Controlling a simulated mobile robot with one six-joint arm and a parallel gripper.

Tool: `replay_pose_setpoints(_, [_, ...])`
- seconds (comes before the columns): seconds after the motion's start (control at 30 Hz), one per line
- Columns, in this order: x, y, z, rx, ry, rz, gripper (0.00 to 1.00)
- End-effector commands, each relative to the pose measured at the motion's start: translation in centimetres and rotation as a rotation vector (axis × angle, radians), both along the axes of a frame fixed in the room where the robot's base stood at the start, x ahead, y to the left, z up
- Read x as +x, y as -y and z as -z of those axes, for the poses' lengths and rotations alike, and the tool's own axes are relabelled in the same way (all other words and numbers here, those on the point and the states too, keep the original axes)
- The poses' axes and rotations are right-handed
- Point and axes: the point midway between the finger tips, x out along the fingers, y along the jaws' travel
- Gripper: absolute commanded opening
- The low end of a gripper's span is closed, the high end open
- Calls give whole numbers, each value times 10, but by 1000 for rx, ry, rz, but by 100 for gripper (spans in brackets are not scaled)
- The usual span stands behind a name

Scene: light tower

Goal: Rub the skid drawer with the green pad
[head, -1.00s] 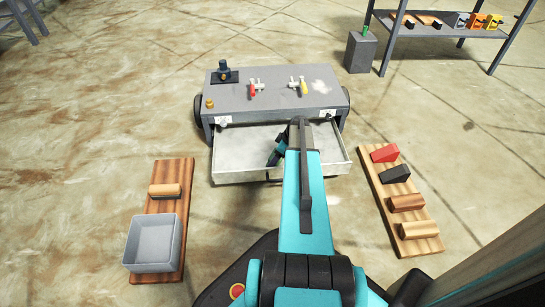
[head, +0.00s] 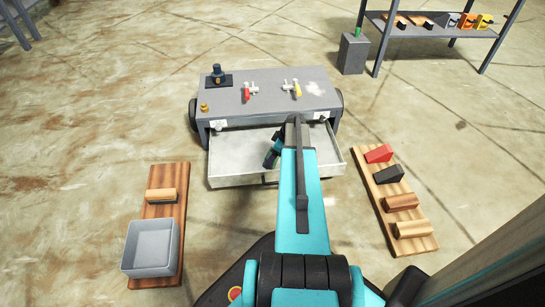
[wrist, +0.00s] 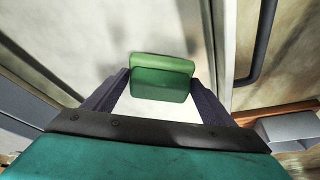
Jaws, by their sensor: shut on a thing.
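The skid drawer (head: 233,153) is pulled open from the front of the grey skid, a pale tray with a dark handle on its front. It also shows in the wrist view as the pale surface behind the pad (wrist: 210,100), with the dark handle to the right. My gripper (wrist: 161,80) is shut on the green pad (wrist: 162,72), whose block sits between both fingers. I cannot tell whether the pad touches the drawer.
The skid top (head: 267,97) carries a black fitting and red and yellow valves, with a pale patch at right. A board with a grey bin (head: 150,247) and a brush lies left. A board with several blocks (head: 389,176) lies right. A shelf (head: 440,30) stands behind.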

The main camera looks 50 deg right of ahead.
Motion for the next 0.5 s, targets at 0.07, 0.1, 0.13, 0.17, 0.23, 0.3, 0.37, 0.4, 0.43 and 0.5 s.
replay_pose_setpoints(0.07, [0,0,-8,0,0,0,57])
replay_pose_setpoints(0.1, [0,0,-10,0,1,0,57])
replay_pose_setpoints(0.13, [0,0,-12,0,1,0,57])
replay_pose_setpoints(0.17, [0,0,-14,0,1,0,57])
replay_pose_setpoints(0.23, [0,0,-19,0,1,0,57])
replay_pose_setpoints(0.3, [0,0,-23,0,1,0,57])
replay_pose_setpoints(0.37, [0,0,-27,0,1,0,57])
replay_pose_setpoints(0.4, [0,0,-29,0,1,0,57])
replay_pose_setpoints(0.43, [0,0,-30,-1,1,0,57])
replay_pose_setpoints(0.5, [0,0,-31,0,1,0,57])
